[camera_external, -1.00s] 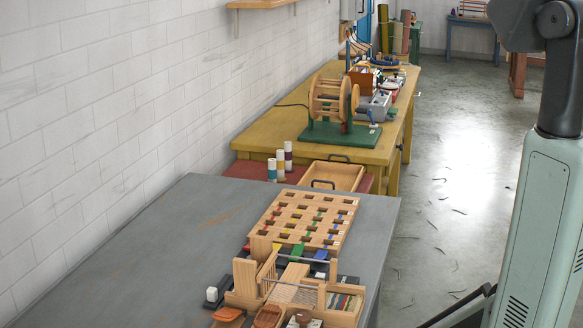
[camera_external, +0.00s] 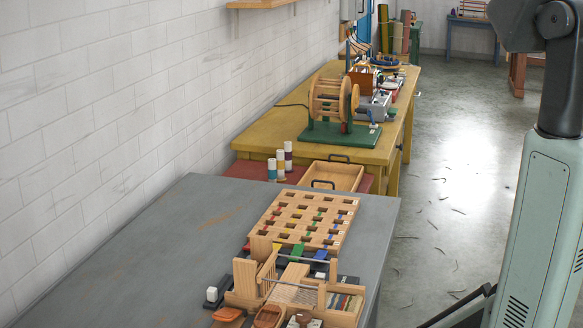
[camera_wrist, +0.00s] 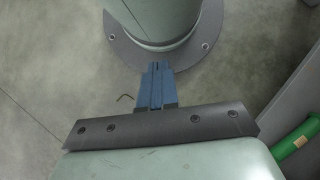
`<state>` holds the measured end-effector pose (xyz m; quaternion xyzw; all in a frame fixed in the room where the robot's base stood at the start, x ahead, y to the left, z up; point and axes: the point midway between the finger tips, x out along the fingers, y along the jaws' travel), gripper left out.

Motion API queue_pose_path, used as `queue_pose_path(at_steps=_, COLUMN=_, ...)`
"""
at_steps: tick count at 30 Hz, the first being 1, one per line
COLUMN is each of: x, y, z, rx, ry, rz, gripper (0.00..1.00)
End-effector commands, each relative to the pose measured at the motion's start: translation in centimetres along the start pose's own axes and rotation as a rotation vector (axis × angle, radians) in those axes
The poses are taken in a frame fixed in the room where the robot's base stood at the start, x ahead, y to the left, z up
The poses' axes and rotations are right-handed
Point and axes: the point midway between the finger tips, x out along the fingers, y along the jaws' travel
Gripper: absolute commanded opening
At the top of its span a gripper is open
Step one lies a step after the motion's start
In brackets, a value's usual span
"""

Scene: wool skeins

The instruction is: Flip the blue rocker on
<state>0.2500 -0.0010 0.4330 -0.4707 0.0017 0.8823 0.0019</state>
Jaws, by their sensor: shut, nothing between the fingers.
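I cannot make out the blue rocker for certain. A small blue part (camera_external: 373,117) shows at the right end of the winder's green base in the external view, too small to tell its form or position. A blue block (camera_external: 320,256) lies in a row with a green and a yellow one on the near grey table. My gripper (camera_wrist: 157,66) shows in the wrist view, with its blue fingers shut together and empty. The fingers appear over bare floor and my own base, away from both tables. The external view does not show the gripper.
The wooden winder (camera_external: 326,98) stands on the yellow bench (camera_external: 255,137), with boxes behind it. A slotted wooden rack (camera_external: 303,217) and a small loom lie on the grey table (camera_external: 140,240). A green roll (camera_wrist: 297,138) shows at the wrist view's right edge. The floor between is open.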

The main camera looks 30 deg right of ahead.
Motion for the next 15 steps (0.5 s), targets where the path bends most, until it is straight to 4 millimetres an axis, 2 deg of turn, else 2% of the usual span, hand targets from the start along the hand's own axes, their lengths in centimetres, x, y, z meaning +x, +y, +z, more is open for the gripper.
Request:
queue_pose_path(at_steps=5, x=-0.7, y=0.6, z=-1.2, rx=0.014, ry=0.022, rz=0.001, gripper=0.00)
queue_pose_path(at_steps=8, x=-1.8, y=1.6, z=-2.8, rx=0.035, ry=0.055, rz=0.005, gripper=0.00)
queue_pose_path(at_steps=15, x=-6.1, y=5.9, z=-8.1, rx=0.115, ry=0.171, rz=0.025, gripper=0.00)
